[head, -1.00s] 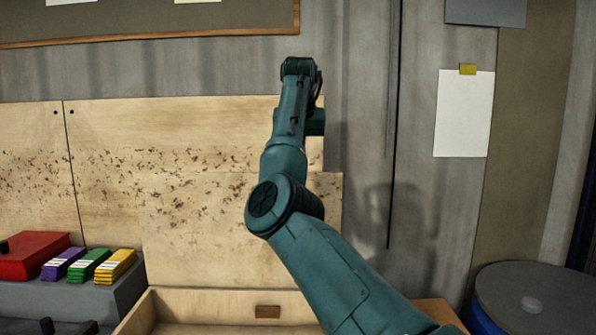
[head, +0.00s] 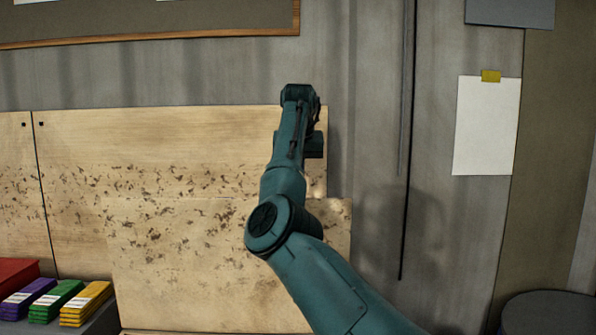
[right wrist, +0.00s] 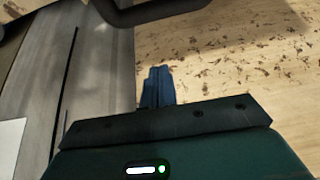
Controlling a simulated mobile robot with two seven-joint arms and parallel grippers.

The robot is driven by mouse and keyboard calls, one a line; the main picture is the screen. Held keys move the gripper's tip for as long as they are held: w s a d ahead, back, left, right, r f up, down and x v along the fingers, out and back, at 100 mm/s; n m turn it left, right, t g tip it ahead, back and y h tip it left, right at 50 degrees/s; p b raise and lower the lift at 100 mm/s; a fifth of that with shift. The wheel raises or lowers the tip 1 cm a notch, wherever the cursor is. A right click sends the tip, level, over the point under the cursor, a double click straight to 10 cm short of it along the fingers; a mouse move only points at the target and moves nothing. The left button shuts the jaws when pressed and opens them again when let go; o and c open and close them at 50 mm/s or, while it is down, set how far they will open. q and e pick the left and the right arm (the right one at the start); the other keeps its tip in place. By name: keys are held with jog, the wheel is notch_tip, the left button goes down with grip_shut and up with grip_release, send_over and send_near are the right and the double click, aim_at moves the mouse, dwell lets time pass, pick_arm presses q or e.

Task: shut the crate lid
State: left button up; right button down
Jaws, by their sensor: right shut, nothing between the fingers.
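The crate lid (head: 180,270) is a pale, brown-specked wooden panel standing upright and open in the head view, before a similar wooden panel behind it. The crate body is almost wholly below the frame. My right arm rises across the lid's right part in the head view and hides some of it. Its fingers are hidden there. In the right wrist view my right gripper (right wrist: 158,72) shows blue fingers closed together, with nothing between them. Specked wood (right wrist: 220,55) lies beyond them; I cannot tell whether they touch it. My left gripper is not in view.
Purple, green and yellow packs (head: 58,301) lie at lower left beside a red box (head: 15,272). A blue drum's dark top (head: 548,308) is at lower right. A dark bar (right wrist: 150,12) crosses the top of the wrist view.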

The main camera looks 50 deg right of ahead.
pick_arm(q)
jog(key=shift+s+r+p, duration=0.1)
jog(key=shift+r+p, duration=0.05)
jog(key=shift+p, duration=0.5)
pick_arm(e)
notch_tip(320, 180, down, 7)
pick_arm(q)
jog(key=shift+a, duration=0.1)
pick_arm(e)
jog(key=shift+s+a+r, duration=0.1)
jog(key=shift+a, duration=0.05)
